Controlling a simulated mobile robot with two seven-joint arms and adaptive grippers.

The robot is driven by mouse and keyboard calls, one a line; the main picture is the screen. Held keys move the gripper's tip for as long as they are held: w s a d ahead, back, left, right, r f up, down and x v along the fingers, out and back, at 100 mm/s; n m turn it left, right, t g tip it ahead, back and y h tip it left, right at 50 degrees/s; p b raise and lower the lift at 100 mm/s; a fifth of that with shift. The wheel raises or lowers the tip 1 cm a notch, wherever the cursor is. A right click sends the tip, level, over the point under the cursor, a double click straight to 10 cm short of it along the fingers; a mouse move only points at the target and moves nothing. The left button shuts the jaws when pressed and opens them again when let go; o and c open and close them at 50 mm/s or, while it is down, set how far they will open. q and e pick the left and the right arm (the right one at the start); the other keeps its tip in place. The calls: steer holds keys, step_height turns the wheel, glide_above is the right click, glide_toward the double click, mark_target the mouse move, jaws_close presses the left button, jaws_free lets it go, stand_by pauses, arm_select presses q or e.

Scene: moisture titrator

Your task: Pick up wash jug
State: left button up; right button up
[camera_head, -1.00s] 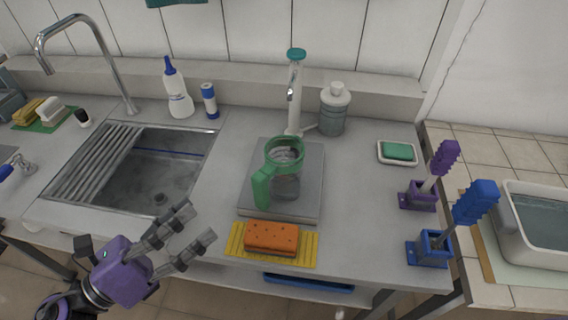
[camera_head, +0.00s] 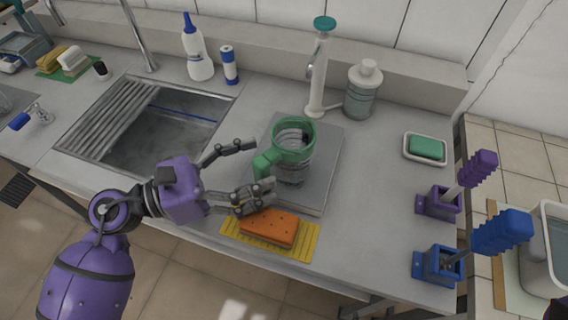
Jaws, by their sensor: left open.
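The wash jug (camera_head: 293,160) is a clear jug with a green rim and a green handle (camera_head: 264,164) pointing left toward me. It stands upright on a grey flat platform (camera_head: 327,160) under a white dispenser with a teal top. My purple left gripper (camera_head: 258,167) is open at the jug's left. Its upper finger reaches behind the handle's left side and its lower finger lies in front, with the handle showing at the mouth of the gap. I cannot tell whether a finger touches it. My right gripper is not in view.
An orange sponge (camera_head: 268,227) on a yellow mat (camera_head: 304,241) lies close below the lower finger. The sink (camera_head: 150,132) is left. A grey bottle (camera_head: 362,90) stands behind.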

mark_target(287, 157)
arm_select(q)
steer(key=p+x, duration=0.1)
steer(key=x, duration=0.4)
steer(key=shift+w+d+r+p, duration=0.1)
steer(key=shift+d+p, duration=0.2)
steer(key=shift+w+d, duration=0.1)
steer(key=shift+d, duration=0.3)
steer(key=c, duration=1.4)
steer(key=shift+c, duration=1)
